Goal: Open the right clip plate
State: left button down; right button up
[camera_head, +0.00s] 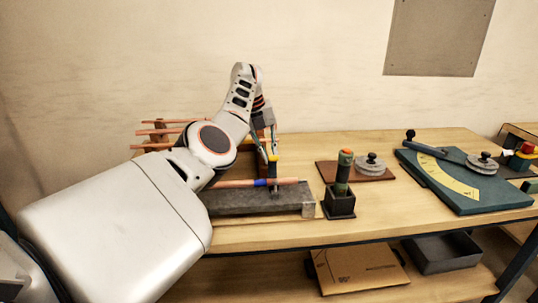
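A copper pipe (285,181) with a blue band lies along a grey block (262,202) near the table's front edge. My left arm comes in from the left and covers the pipe's left part. My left gripper (268,153) points down just above and behind the pipe, near the blue band. A small dark upright piece with a yellow-orange top (273,158) is at its fingertips. I cannot tell whether this is the right clip plate or whether the fingers touch it. The finger gap is too small to judge. My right gripper is out of view.
Copper rods on a wooden rack (158,132) are behind my arm. To the right are a green-handled tool in a dark holder (340,204), a brown board (326,171) with a grey knob, and a teal bending plate (467,196). A cardboard box (358,268) and grey bin (443,253) are below.

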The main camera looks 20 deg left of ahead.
pick_arm(q)
jog(key=shift+w+d+r, duration=0.2)
jog(key=shift+w+r, duration=0.05)
jog(key=shift+r, duration=0.5)
jog(key=c, duration=2)
grip_release()
jog(key=shift+d, duration=0.1)
jog(key=v, duration=1.1)
jog(key=shift+s+r, duration=0.1)
jog(key=shift+r, duration=0.15)
